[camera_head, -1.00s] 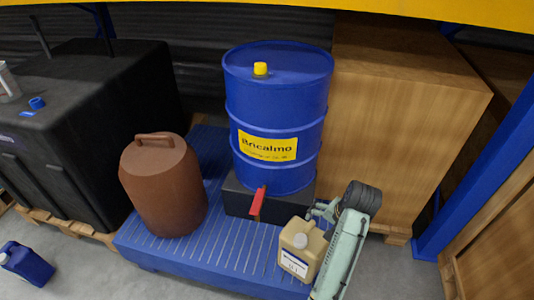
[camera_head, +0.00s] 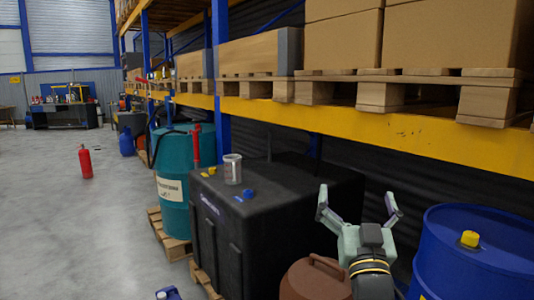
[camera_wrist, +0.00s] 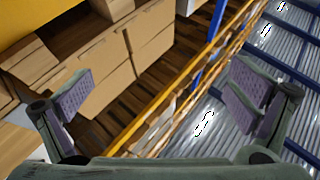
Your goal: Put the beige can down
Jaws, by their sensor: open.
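My gripper (camera_head: 357,204) is raised in front of the dark wall, fingers spread wide and pointing up. It is open and empty. In the wrist view my gripper (camera_wrist: 160,98) also shows its two padded fingers far apart with nothing between them. The beige can is in neither view now. The spill pallet it was standing on is also out of the picture, so I cannot tell how the can stands now.
A brown jug (camera_head: 314,282) and a blue drum (camera_head: 475,262) with a yellow cap are near my arm. A yellow shelf beam (camera_head: 400,132) runs overhead. Open floor (camera_head: 75,230) lies left, with a red extinguisher (camera_head: 85,162).

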